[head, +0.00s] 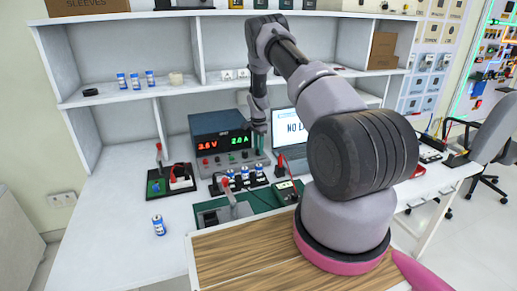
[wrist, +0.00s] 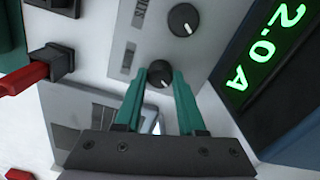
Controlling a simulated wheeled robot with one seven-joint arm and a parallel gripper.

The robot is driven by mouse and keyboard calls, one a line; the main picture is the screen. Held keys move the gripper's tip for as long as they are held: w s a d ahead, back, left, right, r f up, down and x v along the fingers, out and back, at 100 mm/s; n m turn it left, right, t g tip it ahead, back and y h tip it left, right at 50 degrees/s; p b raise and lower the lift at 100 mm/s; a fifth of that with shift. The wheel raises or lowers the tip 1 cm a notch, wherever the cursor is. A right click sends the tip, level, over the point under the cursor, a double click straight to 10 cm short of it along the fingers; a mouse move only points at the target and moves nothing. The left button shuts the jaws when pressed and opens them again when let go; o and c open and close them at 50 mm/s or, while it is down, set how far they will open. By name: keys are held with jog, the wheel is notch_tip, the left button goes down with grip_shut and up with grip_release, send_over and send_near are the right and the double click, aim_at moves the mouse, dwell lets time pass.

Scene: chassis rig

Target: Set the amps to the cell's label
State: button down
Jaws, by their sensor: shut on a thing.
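The power supply (head: 205,126) stands at the back of the bench, with a red readout of 3.6 V and a green readout of 2.0 A. The green readout (wrist: 268,60) also shows in the wrist view. My gripper (wrist: 160,82) has its two teal fingers around a small dark knob (wrist: 160,70) and is shut on it. In the head view my gripper (head: 260,148) is at the supply's right side, its fingertips hard to make out. A blue-and-white cell (head: 159,226) stands alone on the bench; its label is too small to read.
A second knob (wrist: 182,19) and a red plug (wrist: 35,77) are close to my gripper. Several cells stand in a black holder (head: 240,186) before the supply. A laptop (head: 289,130) stands to the right. The bench's left front is mostly clear.

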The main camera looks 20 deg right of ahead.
jog(key=c, duration=0.5)
grip_release()
notch_tip(320, 180, up, 11)
jog(key=shift+f, duration=0.1)
